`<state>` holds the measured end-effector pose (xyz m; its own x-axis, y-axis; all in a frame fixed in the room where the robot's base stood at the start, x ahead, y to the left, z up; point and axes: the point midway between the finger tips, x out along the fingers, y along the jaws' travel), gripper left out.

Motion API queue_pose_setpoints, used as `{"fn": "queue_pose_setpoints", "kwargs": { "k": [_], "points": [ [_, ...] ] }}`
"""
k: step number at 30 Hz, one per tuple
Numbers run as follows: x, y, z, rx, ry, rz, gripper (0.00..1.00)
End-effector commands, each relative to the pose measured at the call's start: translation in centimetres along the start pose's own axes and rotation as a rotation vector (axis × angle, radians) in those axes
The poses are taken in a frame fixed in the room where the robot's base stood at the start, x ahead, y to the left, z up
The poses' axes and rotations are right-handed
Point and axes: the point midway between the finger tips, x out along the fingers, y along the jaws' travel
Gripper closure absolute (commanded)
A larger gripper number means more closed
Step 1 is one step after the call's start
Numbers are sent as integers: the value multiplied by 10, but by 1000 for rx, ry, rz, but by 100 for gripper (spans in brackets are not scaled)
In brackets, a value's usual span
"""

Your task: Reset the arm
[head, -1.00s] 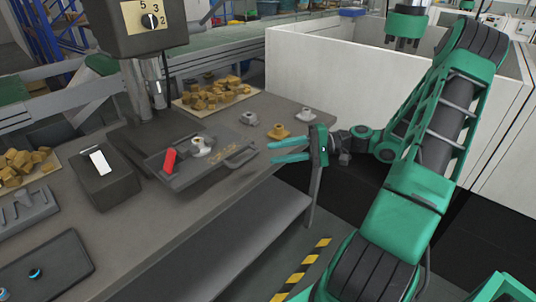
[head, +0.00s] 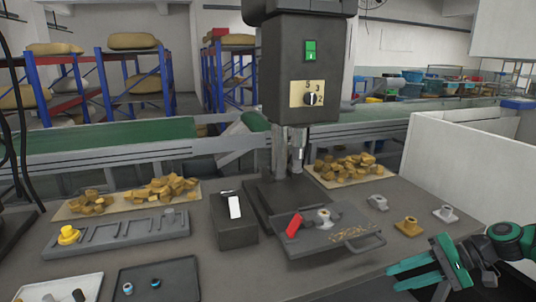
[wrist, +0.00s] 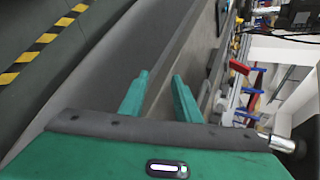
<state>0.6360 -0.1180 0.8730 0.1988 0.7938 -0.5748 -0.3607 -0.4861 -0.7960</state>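My gripper (head: 413,271) is at the lower right of the head view, beside the front right edge of the workbench (head: 345,268). Its two green fingers point left. In the wrist view my gripper (wrist: 160,95) shows its fingers apart with nothing between them. The arm reaches in from the right edge of the head view, and most of it is outside the picture.
A dark machine (head: 302,75) stands on the bench, with a handled tray (head: 320,238) before it holding a red piece and a grey part. Small fittings (head: 409,226) sit near my gripper. A white-walled enclosure (head: 470,165) stands at right. Yellow-black floor tape (wrist: 40,42) shows below.

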Motion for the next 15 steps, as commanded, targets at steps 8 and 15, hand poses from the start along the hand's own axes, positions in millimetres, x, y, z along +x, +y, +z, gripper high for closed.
{"fn": "queue_pose_setpoints", "kwargs": {
  "k": [8,15],
  "points": [
    [-15,19,42,-12,-12,386,70],
    [-51,23,80,-8,36,640,70]
  ]
}}
